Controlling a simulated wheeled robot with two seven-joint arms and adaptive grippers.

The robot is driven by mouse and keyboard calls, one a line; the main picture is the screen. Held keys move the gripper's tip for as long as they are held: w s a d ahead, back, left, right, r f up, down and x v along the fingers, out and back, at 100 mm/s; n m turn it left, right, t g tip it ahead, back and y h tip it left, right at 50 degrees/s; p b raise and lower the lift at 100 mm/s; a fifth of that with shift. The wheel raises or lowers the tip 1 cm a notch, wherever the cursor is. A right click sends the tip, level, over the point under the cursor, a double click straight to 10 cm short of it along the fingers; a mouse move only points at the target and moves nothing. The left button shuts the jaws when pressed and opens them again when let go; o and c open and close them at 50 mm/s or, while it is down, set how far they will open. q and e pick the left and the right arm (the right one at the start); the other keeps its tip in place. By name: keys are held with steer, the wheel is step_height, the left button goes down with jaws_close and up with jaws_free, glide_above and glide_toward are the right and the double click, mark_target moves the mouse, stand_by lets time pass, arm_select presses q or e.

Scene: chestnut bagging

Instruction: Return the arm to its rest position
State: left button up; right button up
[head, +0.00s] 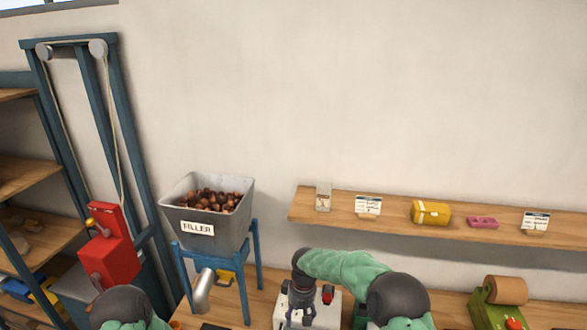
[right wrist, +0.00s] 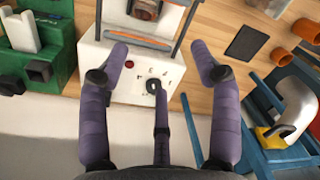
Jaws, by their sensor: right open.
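My right arm (head: 350,268) with its green sleeve reaches in from the lower right in the head view. Its gripper (head: 299,312) points down over a white machine box (head: 325,312). In the right wrist view the right gripper (right wrist: 160,62) is open, its two purple fingers wide apart with nothing between the tips. The white box (right wrist: 112,85) with a knob and a red button lies beyond and below the fingers; I cannot tell if they touch it. A part of my left arm (head: 121,306) shows at the lower left; its gripper is out of view.
A grey FILLER hopper (head: 176,222) of chestnuts stands on a blue frame, with a metal spout (head: 203,290) below. A wall shelf (head: 390,215) runs behind my right arm. A green machine (head: 490,315) stands at the right. A dark pad (right wrist: 246,43) lies on the wooden table.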

steer(key=s+d+f+m+y, duration=0.1)
steer(key=s+d+f+m, duration=0.15)
steer(key=s+f, duration=0.5)
steer(key=s+d+f+m+y, duration=0.1)
steer(key=s+d+f+m, duration=0.15)
steer(key=s+f, duration=0.5)
steer(key=s+d+f+m+y, duration=0.1)
steer(key=s+d+f+m, duration=0.15)
steer(key=s, duration=0.75)
steer(key=s+d+f+m, duration=0.15)
steer(key=s+m, duration=0.25)
steer(key=s, duration=0.6)
arm_select(q)
step_height(320, 180, down, 23)
steer(key=b, duration=2.3)
steer(key=shift+s+f, duration=0.2)
steer(key=shift+s, duration=0.05)
arm_select(e)
step_height(320, 180, down, 22)
steer(key=w+n, duration=0.1)
steer(key=w, duration=0.1)
steer(key=shift+w+a+r+t, duration=0.25)
steer(key=shift+a+t, duration=0.15)
steer(key=shift+a, duration=0.05)
